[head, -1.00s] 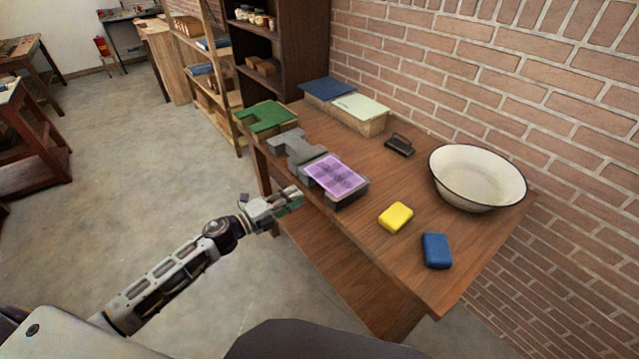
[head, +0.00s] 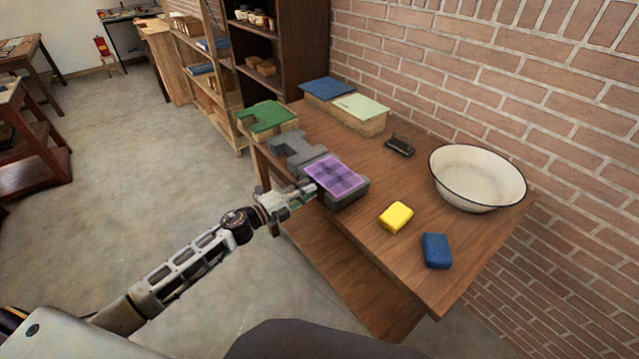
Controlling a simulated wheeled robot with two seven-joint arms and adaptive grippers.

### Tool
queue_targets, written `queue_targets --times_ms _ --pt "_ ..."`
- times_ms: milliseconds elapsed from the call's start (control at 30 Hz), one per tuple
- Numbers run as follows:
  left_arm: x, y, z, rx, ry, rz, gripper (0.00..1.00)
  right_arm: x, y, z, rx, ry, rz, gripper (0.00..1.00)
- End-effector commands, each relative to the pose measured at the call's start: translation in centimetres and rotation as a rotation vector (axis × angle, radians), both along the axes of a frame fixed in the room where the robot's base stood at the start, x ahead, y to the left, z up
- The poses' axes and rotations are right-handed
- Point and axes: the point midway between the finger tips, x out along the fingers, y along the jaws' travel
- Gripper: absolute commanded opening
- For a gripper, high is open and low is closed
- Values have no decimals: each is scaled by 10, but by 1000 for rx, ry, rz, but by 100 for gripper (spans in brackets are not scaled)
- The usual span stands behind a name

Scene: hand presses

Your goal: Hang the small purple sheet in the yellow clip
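The small purple sheet (head: 338,174) lies flat on top of a dark grey block-like stand (head: 345,198) near the table's left edge. My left gripper (head: 312,189) reaches in from the left, with its fingertips at or very close to the left edge of the purple sheet and its stand. I cannot tell whether it touches the sheet, and the fingers are too small to judge their opening. My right gripper is not in view. No yellow clip shows.
A yellow block (head: 396,217), a blue block (head: 437,251) and a white basin (head: 478,177) are on the wooden table (head: 375,260). A small dark tool (head: 400,146) sits behind. Grey blocks (head: 291,143), a green-topped box (head: 267,117) and a pale-green-topped box (head: 360,110) stand further back.

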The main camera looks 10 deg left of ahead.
Motion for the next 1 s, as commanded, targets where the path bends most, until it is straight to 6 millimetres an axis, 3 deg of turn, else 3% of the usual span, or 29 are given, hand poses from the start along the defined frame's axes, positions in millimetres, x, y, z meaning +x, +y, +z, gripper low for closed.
queue_targets --times_ms 667,1000 --pt "38 -29 0 -1 1 0 17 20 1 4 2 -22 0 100" --pt "42 -32 0 1 1 0 17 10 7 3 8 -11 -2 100"
